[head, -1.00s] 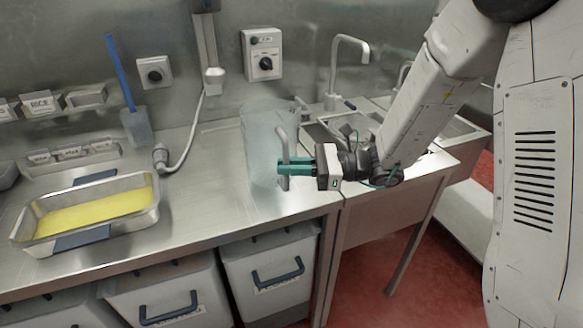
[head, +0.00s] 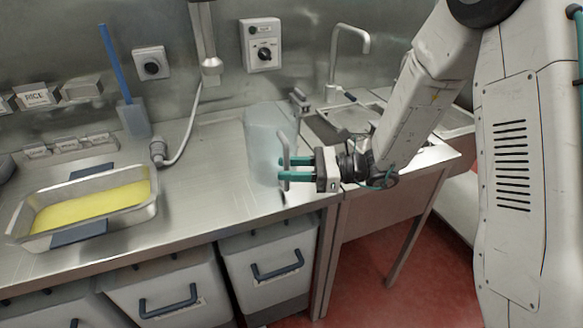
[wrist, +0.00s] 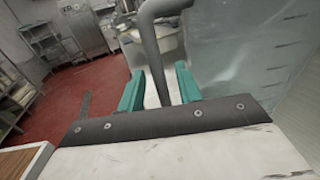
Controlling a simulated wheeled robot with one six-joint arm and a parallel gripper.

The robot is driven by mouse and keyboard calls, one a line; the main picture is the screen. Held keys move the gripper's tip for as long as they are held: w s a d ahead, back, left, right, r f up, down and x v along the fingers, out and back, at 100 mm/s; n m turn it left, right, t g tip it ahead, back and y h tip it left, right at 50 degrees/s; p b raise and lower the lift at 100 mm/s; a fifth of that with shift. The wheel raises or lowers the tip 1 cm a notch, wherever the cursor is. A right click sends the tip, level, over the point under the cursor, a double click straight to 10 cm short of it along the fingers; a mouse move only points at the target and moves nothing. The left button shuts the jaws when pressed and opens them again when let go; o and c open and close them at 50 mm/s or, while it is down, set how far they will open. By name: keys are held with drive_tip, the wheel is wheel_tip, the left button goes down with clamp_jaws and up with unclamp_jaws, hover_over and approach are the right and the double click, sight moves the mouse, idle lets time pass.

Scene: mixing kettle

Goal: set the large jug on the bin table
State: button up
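The large jug (head: 264,140) is a tall translucent vessel. It stands upright on the bin table (head: 205,170), near that table's right end. Its grey handle (head: 284,150) faces my gripper. My gripper (head: 281,169) reaches in from the right with its two teal fingers either side of the handle. In the wrist view the handle (wrist: 155,50) passes between the parted fingers (wrist: 158,90), with a gap on each side. The jug's marked wall (wrist: 250,50) fills the upper right there. My gripper is open around the handle.
A metal tray of yellow contents (head: 20,225) sits at left on the bin table. A hose nozzle (head: 158,152) lies behind. Grey bins (head: 265,262) stand below. A sink with a tap (head: 335,60) is right of the jug. Bare steel lies between tray and jug.

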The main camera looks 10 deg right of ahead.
drive_tip(key=shift+r, duration=0.1)
drive_tip(key=s+d, duration=0.1)
drive_tip(key=d, duration=1.1)
drive_tip(key=s+a+r+n+g+h, duration=0.1)
drive_tip(key=s+r+n+g+h, duration=0.3)
drive_tip(key=s, duration=0.4)
drive_tip(key=s+r+n+g+h, duration=0.2)
drive_tip(key=s+r+n+h, duration=0.2)
drive_tip(key=s+n, duration=0.3)
drive_tip(key=s+d+r+n+t+h, duration=0.3)
drive_tip(key=s+d+n+t+h, duration=0.2)
drive_tip(key=s+d+n+h, duration=0.3)
drive_tip(key=shift+s+d+r+t+h, duration=0.4)
drive_tip(key=shift+s+d+h, duration=0.6)
drive_tip(key=shift+s+d, duration=0.15)
